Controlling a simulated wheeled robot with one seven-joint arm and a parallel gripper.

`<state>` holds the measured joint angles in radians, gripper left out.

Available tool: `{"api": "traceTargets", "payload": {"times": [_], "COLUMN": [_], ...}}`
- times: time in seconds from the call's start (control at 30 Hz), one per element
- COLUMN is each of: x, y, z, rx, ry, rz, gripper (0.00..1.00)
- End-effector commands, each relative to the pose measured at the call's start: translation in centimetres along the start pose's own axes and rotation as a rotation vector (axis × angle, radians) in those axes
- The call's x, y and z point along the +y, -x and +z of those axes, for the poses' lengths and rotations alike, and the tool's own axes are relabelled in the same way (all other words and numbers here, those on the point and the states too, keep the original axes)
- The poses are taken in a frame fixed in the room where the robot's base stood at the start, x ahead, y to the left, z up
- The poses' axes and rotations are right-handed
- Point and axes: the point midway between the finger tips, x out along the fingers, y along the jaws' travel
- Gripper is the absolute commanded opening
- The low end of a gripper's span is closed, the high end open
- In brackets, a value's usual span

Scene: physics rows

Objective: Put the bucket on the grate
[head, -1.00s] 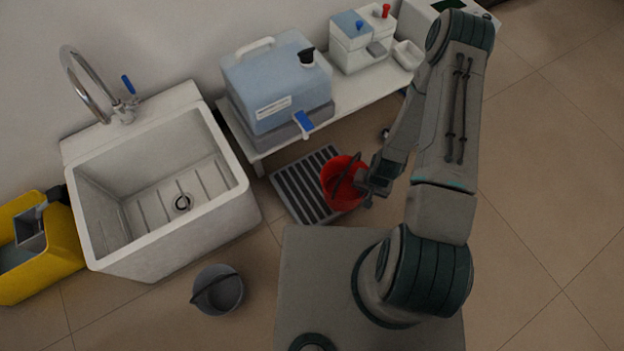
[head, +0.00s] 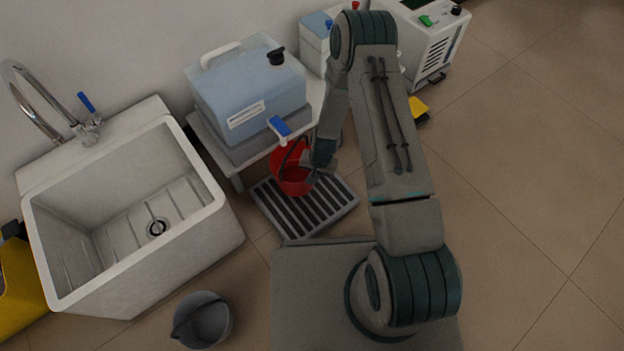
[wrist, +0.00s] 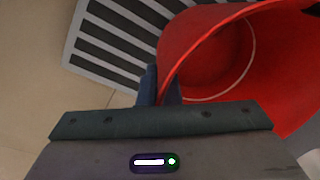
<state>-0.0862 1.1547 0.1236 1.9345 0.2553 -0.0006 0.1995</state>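The red bucket (head: 292,180) with a dark handle is at the far edge of the grate, close to the bench's front edge. The grate (head: 322,214) is a grey slatted panel lying on the floor. My gripper (head: 309,168) is at the bucket's right side. In the wrist view its fingers (wrist: 160,85) are closed on the rim of the bucket (wrist: 205,60), and the grate (wrist: 105,45) lies beyond to the left. I cannot tell whether the bucket's base touches the grate or hangs above it. A second, grey bucket (head: 202,321) stands on the floor near the sink.
The bench (head: 228,160) carries a blue jerrycan (head: 245,95) whose blue tap overhangs the front near the red bucket. A white sink (head: 130,215) stands left. A white device (head: 425,45) is at back right. The floor at right is open.

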Motion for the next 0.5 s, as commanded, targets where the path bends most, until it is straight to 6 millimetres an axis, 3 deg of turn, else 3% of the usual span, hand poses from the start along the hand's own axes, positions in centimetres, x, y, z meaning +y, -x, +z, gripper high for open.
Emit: {"api": "traceTargets", "payload": {"times": [0.1,0.27,0.5], "x": [-1.2,-1.4,-1.0], "y": [-0.3,-0.7,-3.7], "z": [-1.0,-1.2,-1.1], "rx": [0.002,0.000,-0.001], "ry": [0.001,-0.002,-0.001], "rz": [0.000,0.001,0.001], "gripper": [0.00,0.00,0.00]}}
